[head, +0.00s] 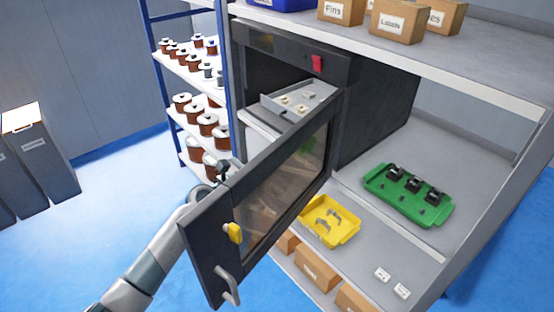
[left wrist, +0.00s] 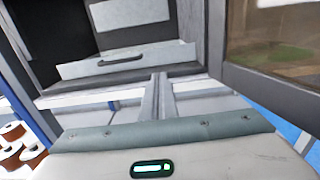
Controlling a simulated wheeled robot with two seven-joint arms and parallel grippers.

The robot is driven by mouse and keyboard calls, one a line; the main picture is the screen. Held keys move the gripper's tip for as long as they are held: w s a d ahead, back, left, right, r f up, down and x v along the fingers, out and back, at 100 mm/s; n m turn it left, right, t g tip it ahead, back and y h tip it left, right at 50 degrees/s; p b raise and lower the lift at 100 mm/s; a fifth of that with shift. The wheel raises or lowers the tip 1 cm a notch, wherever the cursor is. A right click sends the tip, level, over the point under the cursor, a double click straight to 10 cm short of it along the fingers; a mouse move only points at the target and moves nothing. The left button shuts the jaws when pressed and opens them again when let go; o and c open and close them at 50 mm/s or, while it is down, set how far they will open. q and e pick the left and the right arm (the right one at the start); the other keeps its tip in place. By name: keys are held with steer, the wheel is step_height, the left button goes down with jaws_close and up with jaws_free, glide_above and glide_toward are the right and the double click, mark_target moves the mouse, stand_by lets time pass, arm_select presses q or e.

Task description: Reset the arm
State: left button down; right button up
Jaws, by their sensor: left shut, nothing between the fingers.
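My left arm (head: 160,248) reaches in from the lower left of the head view to the far side of the open oven door (head: 206,255). The door hides part of the wrist and the fingers there. In the left wrist view my left gripper (left wrist: 162,82) has its two fingers together, with nothing between them. They point toward the oven opening, in front of a grey tray (left wrist: 125,60) with a dark handle. The door also shows at the right of that view (left wrist: 245,88). My right gripper is in neither view.
The oven (head: 375,110) stands on a shelf, with a tray (head: 268,102) of small parts partly out. A green tray (head: 415,209) and a yellow tray (head: 345,237) sit to its right and below. A blue-framed rack (head: 228,60) with several spools (head: 183,103) stands at the left.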

arm_select(q)
steer(key=s+a+f+n+t+y, duration=0.1)
steer(key=s+a+f+n+y, duration=0.3)
steer(key=f+n, duration=0.65)
steer(key=s+a+f+n+t+y, duration=0.1)
steer(key=s+a+f+n, duration=0.55)
steer(key=f, duration=0.75)
steer(key=s+a+f+n+t+y, duration=0.1)
steer(key=s+a+f+n+y, duration=0.25)
steer(key=f+n, duration=0.8)
steer(key=s+a+f+n+g+y, duration=0.2)
steer(key=s+f+n, duration=0.6)
steer(key=s+f, duration=0.4)
steer(key=s+a+f+n+g+y, duration=0.2)
steer(key=s+a+f+n+g, duration=0.3)
steer(key=s+f, duration=0.7)
steer(key=s+a+n, duration=0.2)
steer(key=s+n, duration=0.1)
steer(key=s, duration=0.6)
steer(key=shift+s+f, duration=0.15)
steer(key=shift+f, duration=0.25)
